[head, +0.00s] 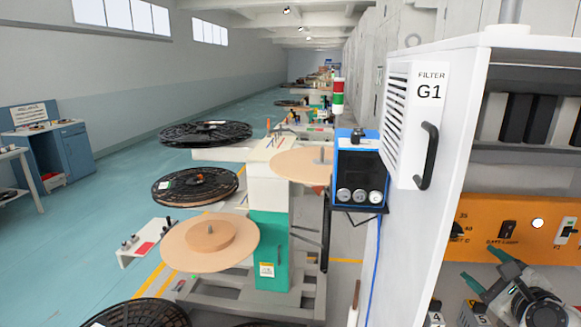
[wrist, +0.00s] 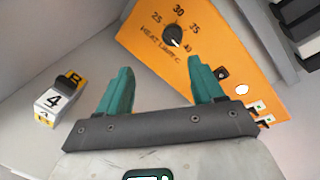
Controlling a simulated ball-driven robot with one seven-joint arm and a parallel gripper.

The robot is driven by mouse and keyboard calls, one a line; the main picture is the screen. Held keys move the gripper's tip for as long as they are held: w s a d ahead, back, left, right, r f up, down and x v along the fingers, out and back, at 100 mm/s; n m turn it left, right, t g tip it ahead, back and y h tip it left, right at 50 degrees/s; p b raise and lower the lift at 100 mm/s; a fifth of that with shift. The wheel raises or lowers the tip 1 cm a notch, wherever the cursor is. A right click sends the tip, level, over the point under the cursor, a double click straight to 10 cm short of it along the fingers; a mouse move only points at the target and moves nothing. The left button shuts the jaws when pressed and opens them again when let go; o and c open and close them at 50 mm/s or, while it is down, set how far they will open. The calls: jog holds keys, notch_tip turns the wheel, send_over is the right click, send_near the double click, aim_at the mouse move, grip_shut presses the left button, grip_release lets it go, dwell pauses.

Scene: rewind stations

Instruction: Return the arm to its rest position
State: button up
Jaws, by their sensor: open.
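My gripper (head: 488,283) shows at the lower right of the head view, in front of the open cabinet. In the wrist view its two green fingers (wrist: 160,92) stand wide apart with nothing between them. Past the fingers is an orange panel (wrist: 150,25) with a black dial (wrist: 173,36) on a scale marked in numbers. The same orange panel shows in the head view (head: 480,214). The gripper appears apart from the panel.
The white cabinet side with the "FILTER G1" box (head: 430,125) and its black handle (head: 427,155) stands left of my gripper. A block marked 4 (wrist: 54,101) sits at the wrist view's left. A rewind station (head: 268,235) with reels stands farther left; blue-green floor (head: 90,245) lies open beyond.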

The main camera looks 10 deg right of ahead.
jog(key=s+a+f+n+g, duration=0.1)
jog(key=s+a+f+n, duration=0.1)
jog(key=f+n, duration=0.1)
jog(key=s+a+f+n+g, duration=0.2)
jog(key=f+n, duration=0.1)
jog(key=n, duration=0.3)
jog(key=s+a+f+n+g+y, duration=0.1)
jog(key=s+a+f+n, duration=0.1)
jog(key=n, duration=0.3)
jog(key=shift+s+a+f+g, duration=0.15)
jog(key=shift+f, duration=0.3)
jog(key=shift+s+a+f+g, duration=0.15)
jog(key=shift+f, duration=0.3)
jog(key=s+a+f+n+g+y, duration=0.1)
jog(key=s+a+f+n+g, duration=0.2)
jog(key=s+a+f+n, duration=0.4)
jog(key=s+a+f+n+g, duration=0.3)
jog(key=s+a+f+n, duration=0.2)
jog(key=s+f+n, duration=0.4)
jog(key=s+d+f+m+g+b, duration=0.2)
jog(key=s+f, duration=0.4)
jog(key=s, duration=0.4)
jog(key=shift+m+g+b, duration=0.35)
jog(key=shift+m+g, duration=0.25)
jog(key=shift+g, duration=0.4)
jog(key=shift+f, duration=0.1)
jog(key=shift+c, duration=0.4)
